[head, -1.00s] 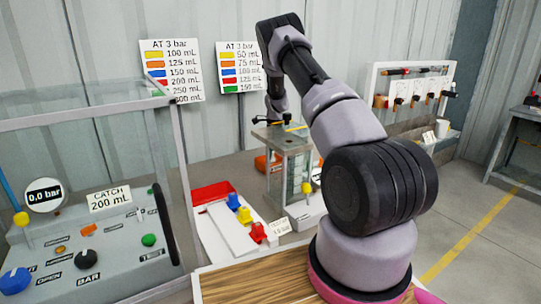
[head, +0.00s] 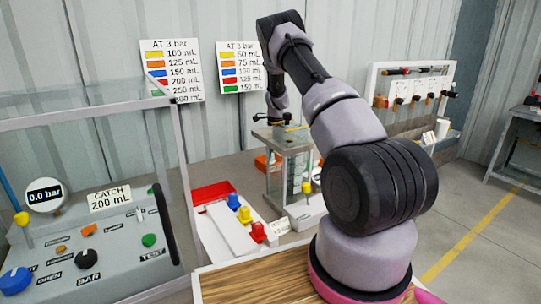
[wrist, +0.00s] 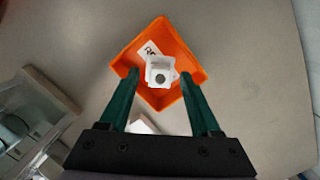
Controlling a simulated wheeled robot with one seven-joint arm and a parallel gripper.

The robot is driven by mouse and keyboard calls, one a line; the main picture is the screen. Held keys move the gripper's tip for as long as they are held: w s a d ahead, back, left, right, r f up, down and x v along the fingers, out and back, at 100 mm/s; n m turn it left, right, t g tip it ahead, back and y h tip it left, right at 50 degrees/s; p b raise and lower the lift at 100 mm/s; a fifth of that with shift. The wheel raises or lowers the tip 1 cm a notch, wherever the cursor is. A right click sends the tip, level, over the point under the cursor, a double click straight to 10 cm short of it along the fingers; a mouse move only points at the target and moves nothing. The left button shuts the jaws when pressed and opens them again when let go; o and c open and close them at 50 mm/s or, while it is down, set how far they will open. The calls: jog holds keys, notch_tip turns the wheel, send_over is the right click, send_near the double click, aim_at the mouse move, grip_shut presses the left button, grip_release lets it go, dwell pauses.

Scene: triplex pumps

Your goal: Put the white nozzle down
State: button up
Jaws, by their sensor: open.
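The white nozzle (wrist: 161,72) is in the wrist view, lying in an orange tray (wrist: 178,40), with its dark round opening facing the camera. My gripper (wrist: 160,76) is open, with its two green fingers spread on either side of the nozzle in the picture. Gaps show between the nozzle and both fingers. The height of the fingertips above the tray is hard to tell. In the head view the orange tray (head: 262,163) shows only partly, behind the clear-walled stand, and the nozzle cannot be made out.
A clear-walled stand (head: 290,165) is close to my arm. A white tray (head: 225,228) with blue, yellow and red nozzles is in front, beside a red bin (head: 212,192). A test panel (head: 85,245) is at left.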

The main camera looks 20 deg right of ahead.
jog(key=s+a+r+n+t, duration=0.1)
jog(key=s+r+n, duration=0.15)
jog(key=r, duration=0.85)
jog(key=s+a+r+n, duration=0.1)
jog(key=s+r, duration=0.2)
jog(key=r, duration=0.9)
jog(key=s+a+r+n+t+y, duration=0.1)
jog(key=s+a+r+n, duration=0.15)
jog(key=s+r, duration=0.4)
jog(key=s+a+r+n+t, duration=0.1)
jog(key=s+a+r+n, duration=0.15)
jog(key=s+r, duration=0.4)
jog(key=s+a+r+n+t, duration=0.1)
jog(key=s+a+n, duration=0.2)
jog(key=s, duration=1)
jog(key=s+a+r+n+t, duration=0.2)
jog(key=s+n, duration=0.6)
jog(key=s, duration=0.4)
jog(key=shift+s+a+n, duration=0.35)
jog(key=shift+a, duration=0.05)
